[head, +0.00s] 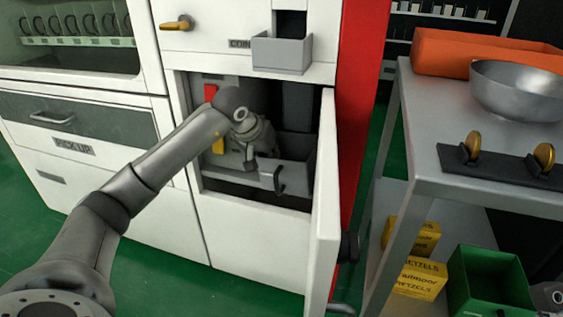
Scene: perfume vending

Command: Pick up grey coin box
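The grey coin box (297,173) sits low inside the open compartment of the white vending machine, with a dark handle (280,180) on its front. My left arm reaches in from the left. My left gripper (252,160) is inside the compartment, just above and behind the box's front wall at its left part. Its fingertips are small and partly hidden, so I cannot tell if they are apart or touch the box.
The compartment's white door (325,205) stands open on the right. A grey tray (282,55) juts out above the opening. At right is a metal table (430,165) with a steel bowl (520,90), an orange bin (480,52) and coins in a dark holder (495,168). A green bin (487,290) stands below.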

